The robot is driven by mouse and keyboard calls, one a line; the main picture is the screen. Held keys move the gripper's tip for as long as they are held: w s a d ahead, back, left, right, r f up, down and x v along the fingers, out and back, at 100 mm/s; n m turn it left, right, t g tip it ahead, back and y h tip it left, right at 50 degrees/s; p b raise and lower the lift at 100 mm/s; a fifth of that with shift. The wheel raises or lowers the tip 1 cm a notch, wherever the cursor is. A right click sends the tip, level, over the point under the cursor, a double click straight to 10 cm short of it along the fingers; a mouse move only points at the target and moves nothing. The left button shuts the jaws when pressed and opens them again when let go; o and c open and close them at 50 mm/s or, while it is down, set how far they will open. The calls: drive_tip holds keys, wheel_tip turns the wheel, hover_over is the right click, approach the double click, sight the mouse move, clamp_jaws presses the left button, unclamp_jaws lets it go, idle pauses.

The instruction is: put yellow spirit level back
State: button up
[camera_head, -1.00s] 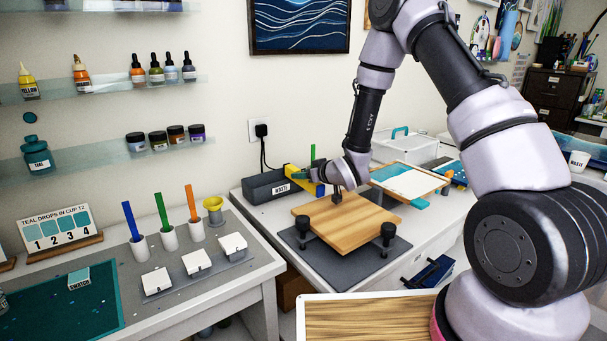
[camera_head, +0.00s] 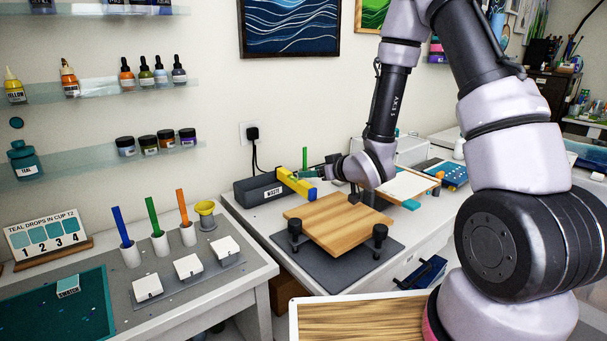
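The yellow spirit level (camera_head: 297,184) lies slantwise close to the right end of the grey waste box, beyond the wooden board. Its near end points toward the board. My gripper (camera_head: 316,172) is at the level's right side, reaching in from the right. The fingers are small and partly hidden, so I cannot tell whether they grip the level or only stand beside it. I also cannot tell whether the level rests on the bench or is slightly raised.
The grey waste box (camera_head: 257,190) stands against the wall. The wooden board (camera_head: 338,222) sits on black supports over a dark mat (camera_head: 345,270). A framed white panel (camera_head: 405,186) lies to the right. A green upright stick (camera_head: 305,157) rises behind the level.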

drive_tip(key=s+d+r+m+g+h, duration=0.1)
drive_tip(key=s+d+r+m+h, duration=0.2)
drive_tip(key=d+r, duration=0.5)
drive_tip(key=s+d+r+m+h, duration=0.2)
drive_tip(key=d+r+m+h, duration=0.1)
drive_tip(key=d+r, duration=0.55)
drive_tip(key=s+r+m+g, duration=0.1)
drive_tip(key=s+r, duration=0.4)
drive_tip(key=s, duration=0.5)
drive_tip(key=s+r+m+g, duration=0.2)
drive_tip(key=s+r+m, duration=0.2)
drive_tip(key=s, duration=0.6)
drive_tip(key=shift+s+d+r+y, duration=0.15)
drive_tip(key=shift+s+r+y, duration=0.2)
drive_tip(key=shift+r, duration=0.45)
